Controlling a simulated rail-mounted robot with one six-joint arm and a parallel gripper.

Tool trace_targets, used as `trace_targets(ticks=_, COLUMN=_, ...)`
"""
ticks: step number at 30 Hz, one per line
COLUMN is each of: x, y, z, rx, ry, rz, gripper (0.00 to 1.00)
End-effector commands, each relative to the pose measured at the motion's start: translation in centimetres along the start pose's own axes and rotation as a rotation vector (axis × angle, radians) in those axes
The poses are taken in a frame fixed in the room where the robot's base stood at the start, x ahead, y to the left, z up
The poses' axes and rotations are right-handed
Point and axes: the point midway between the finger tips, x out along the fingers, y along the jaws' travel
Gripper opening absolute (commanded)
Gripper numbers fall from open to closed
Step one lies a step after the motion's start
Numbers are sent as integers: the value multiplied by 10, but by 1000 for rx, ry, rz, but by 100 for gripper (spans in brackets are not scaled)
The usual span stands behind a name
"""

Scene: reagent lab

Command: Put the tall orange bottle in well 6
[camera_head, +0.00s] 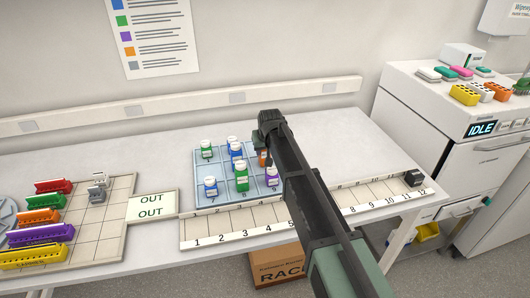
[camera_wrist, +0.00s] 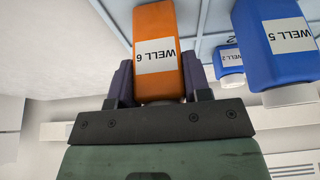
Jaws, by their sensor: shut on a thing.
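The orange bottle (camera_wrist: 158,28) has a white label reading WELL 6. In the wrist view it is between the two fingers of my gripper (camera_wrist: 158,85), which is shut on it near its neck. In the head view the orange bottle (camera_head: 262,158) shows partly behind my arm, at the right side of the blue numbered tray (camera_head: 205,197). My gripper (camera_head: 266,146) is mostly hidden there by the arm. I cannot tell whether the bottle rests in a well or hangs above it. A blue bottle (camera_wrist: 277,45) labelled WELL 5 is close beside it.
Green bottles (camera_head: 207,149), blue bottles (camera_head: 210,186) and a purple bottle (camera_head: 271,176) stand on the tray. A numbered white strip rack (camera_head: 225,232) lies in front. Coloured racks (camera_head: 40,233) are at left. The bench behind the tray is clear.

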Motion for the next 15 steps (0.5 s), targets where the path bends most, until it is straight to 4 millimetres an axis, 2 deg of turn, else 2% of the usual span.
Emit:
trace_targets(ticks=3, x=4, y=0, z=2, rx=0, ry=0, rz=0, gripper=21)
trace_targets(ticks=4, x=3, y=0, z=1, rx=0, ry=0, rz=0, gripper=47)
trace_targets(ticks=8, x=3, y=0, z=1, rx=0, ry=0, rz=0, gripper=67)
trace_targets(ticks=9, x=3, y=0, z=1, rx=0, ry=0, rz=0, gripper=70)
trace_targets(ticks=15, x=2, y=0, z=1, rx=0, ry=0, rz=0, gripper=70)
